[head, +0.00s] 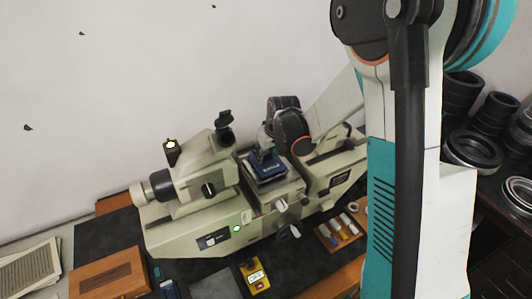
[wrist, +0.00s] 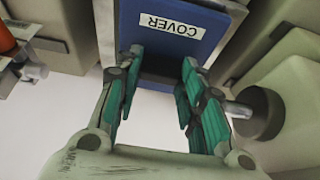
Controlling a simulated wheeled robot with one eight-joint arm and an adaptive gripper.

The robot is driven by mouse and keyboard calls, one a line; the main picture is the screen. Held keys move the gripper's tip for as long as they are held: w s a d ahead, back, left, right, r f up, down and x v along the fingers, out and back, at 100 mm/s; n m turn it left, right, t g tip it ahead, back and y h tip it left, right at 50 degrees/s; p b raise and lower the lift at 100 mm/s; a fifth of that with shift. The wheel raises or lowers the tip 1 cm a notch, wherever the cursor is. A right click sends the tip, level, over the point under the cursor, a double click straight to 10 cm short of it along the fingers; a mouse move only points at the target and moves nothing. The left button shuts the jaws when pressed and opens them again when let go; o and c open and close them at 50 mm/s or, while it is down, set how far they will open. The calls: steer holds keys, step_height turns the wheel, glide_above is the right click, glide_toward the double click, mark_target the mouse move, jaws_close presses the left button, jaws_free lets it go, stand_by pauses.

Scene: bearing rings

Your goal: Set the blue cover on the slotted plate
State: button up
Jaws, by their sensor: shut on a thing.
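The blue cover (head: 268,170) is over the middle stage of a cream bench machine in the head view. In the wrist view the cover (wrist: 172,48) carries a white COVER label, upside down. My gripper (wrist: 157,88) has its green-padded fingers on either side of the cover's near part and is shut on it. In the head view my gripper (head: 266,152) is just above the cover, partly hidden by my arm. The slotted plate cannot be made out clearly; the cover hides what lies under it. I cannot tell whether the cover touches the stage.
The cream machine (head: 200,222) has a left head with an eyepiece and several knobs around the stage. In front are a yellow labelled box (head: 256,278) and a tray of small bottles (head: 340,232). A wooden box (head: 108,275) is at left; dark rings (head: 472,150) are at right.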

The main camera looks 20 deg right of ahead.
steer(key=shift+f, duration=0.2)
stand_by(0.3)
steer(key=o, duration=1.2)
steer(key=shift+r+p, duration=2.2)
steer(key=shift+r, duration=2.1)
steer(key=s+f+t+b, duration=0.1)
steer(key=s+f+b, duration=0.4)
steer(key=s+b, duration=0.4)
steer(key=s+f+m+t+b, duration=0.1)
steer(key=s+f+b, duration=0.4)
steer(key=s+b, duration=0.5)
steer(key=s+f+m+b, duration=0.1)
steer(key=s+f+b, duration=0.4)
steer(key=s+b, duration=0.4)
steer(key=shift+s+f+t+h+b, duration=0.35)
steer(key=shift+s+t+h+b, duration=0.05)
steer(key=shift+b, duration=0.6)
